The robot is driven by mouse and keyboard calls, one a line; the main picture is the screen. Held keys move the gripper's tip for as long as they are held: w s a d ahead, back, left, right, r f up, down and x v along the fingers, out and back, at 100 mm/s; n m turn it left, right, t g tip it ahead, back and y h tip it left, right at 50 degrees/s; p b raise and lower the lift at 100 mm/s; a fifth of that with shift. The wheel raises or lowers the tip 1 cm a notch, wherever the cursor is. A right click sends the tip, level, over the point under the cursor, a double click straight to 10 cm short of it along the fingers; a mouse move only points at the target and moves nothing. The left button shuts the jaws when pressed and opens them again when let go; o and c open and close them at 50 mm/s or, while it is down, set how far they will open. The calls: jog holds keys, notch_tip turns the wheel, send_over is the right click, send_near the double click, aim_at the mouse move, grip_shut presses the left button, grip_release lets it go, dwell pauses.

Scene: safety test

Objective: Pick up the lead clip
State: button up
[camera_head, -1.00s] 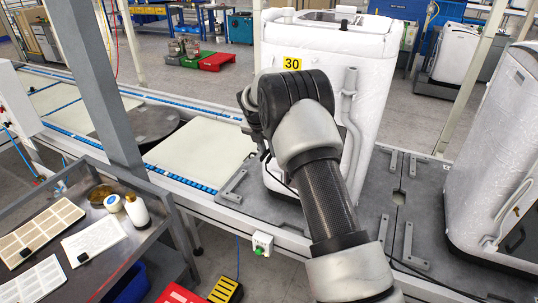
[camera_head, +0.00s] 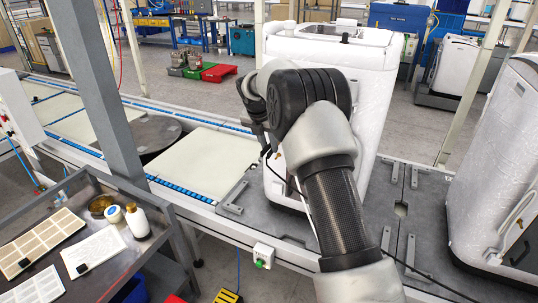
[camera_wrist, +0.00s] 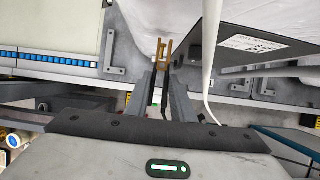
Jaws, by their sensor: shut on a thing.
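The lead clip (camera_wrist: 163,49), a small brass-coloured forked piece, shows at the tips of my gripper (camera_wrist: 162,68) in the wrist view. My gripper's two dark fingers are closed in on it, close to the white wrapped side of the appliance. Whether the clip still touches anything on the appliance cannot be told.
A white hose (camera_wrist: 211,50) runs close to the right of my fingers, beside a dark panel with a label (camera_wrist: 257,43). The conveyor line (camera_head: 195,156) lies left of the appliance. A metal cart (camera_head: 115,262) with a bottle (camera_head: 137,221) stands front left. Another wrapped appliance (camera_head: 500,165) stands right.

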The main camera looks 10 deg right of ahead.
jog(key=s+a+b, duration=0.1)
jog(key=s+a, duration=0.6)
jog(key=s, duration=0.2)
jog(key=s+a+b, duration=0.1)
jog(key=s+a, duration=0.6)
jog(key=s, duration=0.3)
jog(key=shift+s, duration=0.25)
jog(key=shift+f, duration=0.1)
